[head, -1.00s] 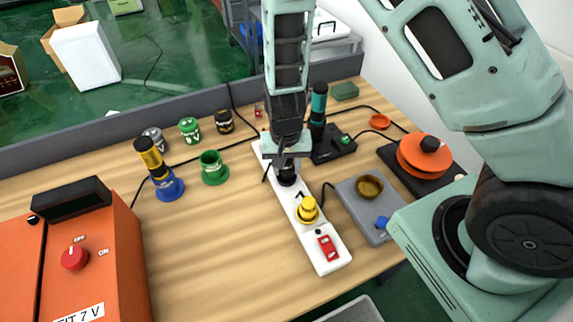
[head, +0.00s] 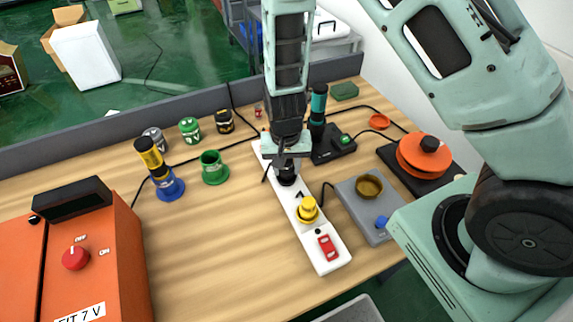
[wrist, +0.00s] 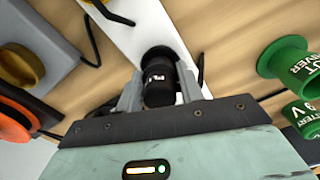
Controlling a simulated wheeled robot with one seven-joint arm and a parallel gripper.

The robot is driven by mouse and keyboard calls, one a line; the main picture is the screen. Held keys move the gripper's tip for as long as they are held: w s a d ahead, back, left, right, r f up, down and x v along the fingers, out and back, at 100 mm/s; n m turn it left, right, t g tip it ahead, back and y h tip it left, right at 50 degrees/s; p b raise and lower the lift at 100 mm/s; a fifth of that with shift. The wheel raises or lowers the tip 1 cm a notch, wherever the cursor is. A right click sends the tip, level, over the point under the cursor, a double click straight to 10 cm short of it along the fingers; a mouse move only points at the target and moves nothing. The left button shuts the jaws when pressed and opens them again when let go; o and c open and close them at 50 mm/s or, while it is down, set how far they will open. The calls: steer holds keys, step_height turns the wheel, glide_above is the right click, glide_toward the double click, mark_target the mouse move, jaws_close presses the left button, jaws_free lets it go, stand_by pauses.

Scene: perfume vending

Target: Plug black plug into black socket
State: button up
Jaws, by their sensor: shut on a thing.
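The black plug (wrist: 159,85) is between the fingers of my gripper (wrist: 158,95), which is shut on it. In the head view my gripper (head: 287,163) points down over the white power strip (head: 327,262). The black plug (head: 287,178) shows below the fingers, over the strip's upper part. In the wrist view the black socket (wrist: 157,54) shows as a dark round rim at the plug's far end, on the white strip (wrist: 140,25). The plug looks in line with the socket and touching it; how deep it sits is hidden.
A yellow plug (head: 307,210) and a red switch (head: 328,248) are on the strip. A grey box (head: 366,208) stands to its right, a green cup (head: 214,168) to its left. An orange machine (head: 85,260) is at the left. Bare wood lies between machine and strip.

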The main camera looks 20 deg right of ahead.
steer(key=shift+f+b, duration=0.3)
steer(key=shift+f, duration=0.4)
stand_by(1.6)
steer(key=o, duration=1.1)
steer(key=shift+s, duration=0.1)
steer(key=shift+a, duration=0.1)
steer(key=shift+c, duration=1.1)
steer(key=shift+o, duration=0.2)
steer(key=shift+r, duration=0.1)
steer(key=o, duration=0.4)
steer(key=shift+r+p, duration=0.2)
steer(key=shift+p, duration=0.15)
steer(key=shift+r+p, duration=2.75)
steer(key=shift+r, duration=0.55)
